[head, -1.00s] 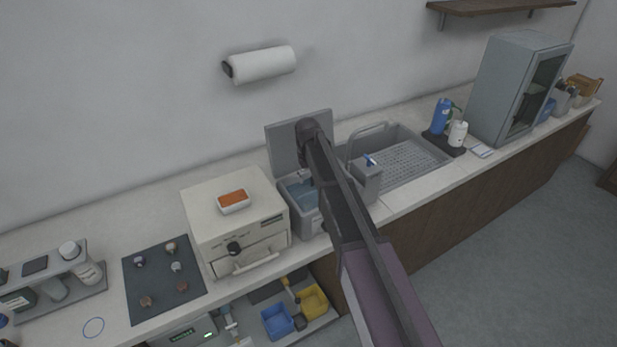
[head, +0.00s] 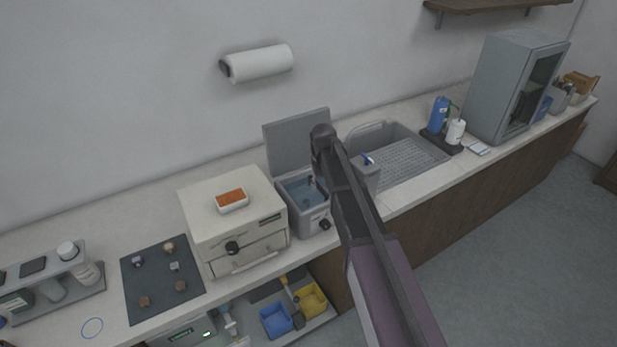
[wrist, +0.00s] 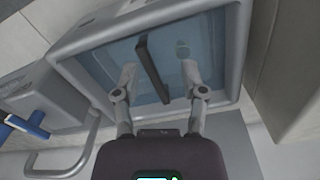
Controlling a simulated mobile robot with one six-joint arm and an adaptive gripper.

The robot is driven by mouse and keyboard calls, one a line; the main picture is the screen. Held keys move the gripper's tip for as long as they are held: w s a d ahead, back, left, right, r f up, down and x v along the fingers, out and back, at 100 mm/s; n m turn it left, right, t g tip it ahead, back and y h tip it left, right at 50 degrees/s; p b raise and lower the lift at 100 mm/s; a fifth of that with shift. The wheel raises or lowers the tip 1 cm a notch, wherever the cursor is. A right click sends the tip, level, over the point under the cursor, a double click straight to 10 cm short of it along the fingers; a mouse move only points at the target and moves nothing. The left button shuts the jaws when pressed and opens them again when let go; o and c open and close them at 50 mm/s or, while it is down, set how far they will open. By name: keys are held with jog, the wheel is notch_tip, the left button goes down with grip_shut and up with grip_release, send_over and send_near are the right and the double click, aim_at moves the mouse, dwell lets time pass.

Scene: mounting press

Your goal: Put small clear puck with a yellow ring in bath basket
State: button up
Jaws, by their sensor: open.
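The water bath (head: 308,222) stands open between the cream oven and the sink, with blue water inside. My gripper (wrist: 159,74) is open over the bath in the wrist view, its two fingers apart with nothing held between them. In the head view my arm hides part of the bath's right side. A dark bar (wrist: 152,68) crosses the bath between the fingers; it may belong to the basket, whose walls I cannot make out. A small round pale shape (wrist: 183,48) shows in the water near the right finger. It may be the clear puck; no yellow ring can be made out.
The raised lid (head: 297,142) stands behind the bath. The cream oven (head: 205,225) with an orange-filled tray (head: 232,200) is at left, the sink (head: 405,160) at right. A dark mat (head: 160,285) holds several small pieces.

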jog(key=s+d+m, duration=0.3)
jog(key=s+d, duration=1.5)
jog(key=s, duration=0.4)
jog(key=shift+m, duration=0.4)
jog(key=shift+s, duration=0.1)
